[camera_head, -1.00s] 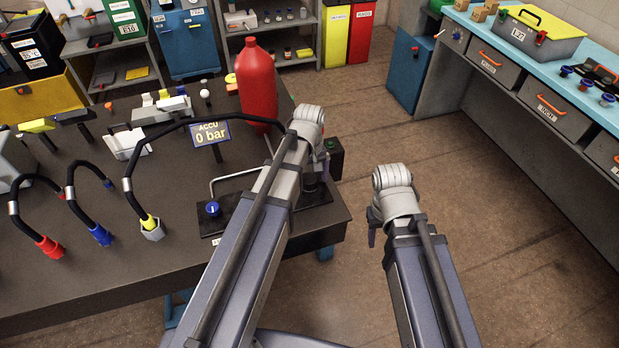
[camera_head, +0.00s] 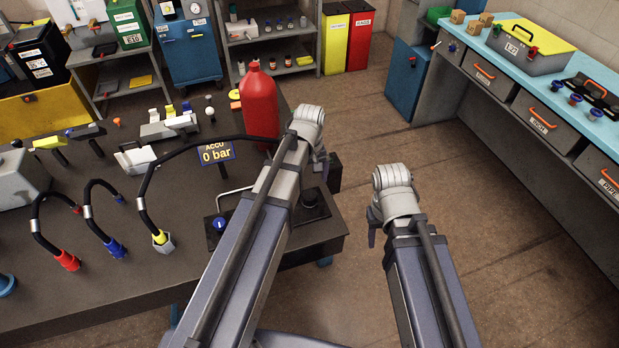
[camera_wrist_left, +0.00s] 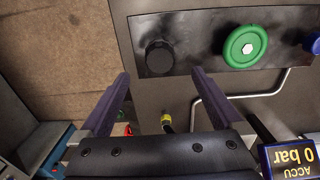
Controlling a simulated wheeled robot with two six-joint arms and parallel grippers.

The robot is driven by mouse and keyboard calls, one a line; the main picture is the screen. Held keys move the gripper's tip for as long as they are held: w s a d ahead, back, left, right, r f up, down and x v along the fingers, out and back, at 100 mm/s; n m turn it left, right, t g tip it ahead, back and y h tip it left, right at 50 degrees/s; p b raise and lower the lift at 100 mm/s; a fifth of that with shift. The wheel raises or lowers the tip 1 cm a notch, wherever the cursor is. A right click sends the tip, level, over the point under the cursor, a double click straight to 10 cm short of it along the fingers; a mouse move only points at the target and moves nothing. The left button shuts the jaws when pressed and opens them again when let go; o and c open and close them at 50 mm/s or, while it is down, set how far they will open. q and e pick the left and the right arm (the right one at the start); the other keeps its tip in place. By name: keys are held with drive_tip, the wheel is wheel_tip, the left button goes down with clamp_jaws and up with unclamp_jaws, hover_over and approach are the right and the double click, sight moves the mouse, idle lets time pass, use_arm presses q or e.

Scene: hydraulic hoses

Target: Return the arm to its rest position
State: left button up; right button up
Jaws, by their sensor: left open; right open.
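My left arm reaches over the front right corner of the dark table (camera_head: 90,285). Its gripper (camera_head: 320,165) is mostly hidden behind its wrist in the head view. In the left wrist view, the two purple fingers of the left gripper (camera_wrist_left: 160,95) are spread apart with nothing between them, above a panel with a black knob (camera_wrist_left: 160,57) and a green handwheel (camera_wrist_left: 245,46). My right arm points forward over the floor, right of the table. Its gripper (camera_head: 373,238) shows only in part, below the wrist, with nothing seen in it.
Black hoses with red (camera_head: 67,261), blue (camera_head: 115,248) and yellow (camera_head: 160,238) ends stand on the table. A red bottle (camera_head: 259,103) and an "ACCU 0 bar" sign (camera_head: 216,153) are close to my left arm. Open floor lies right, up to a workbench (camera_head: 480,75).

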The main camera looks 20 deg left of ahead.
idle(0.6)
use_arm(q)
drive_tip(key=s+d+m+y, duration=0.1)
drive_tip(key=s+d+m, duration=0.9)
drive_tip(key=s, duration=0.4)
drive_tip(key=shift+s+d+m, duration=0.15)
drive_tip(key=shift+d+m, duration=0.1)
drive_tip(key=shift+m, duration=0.05)
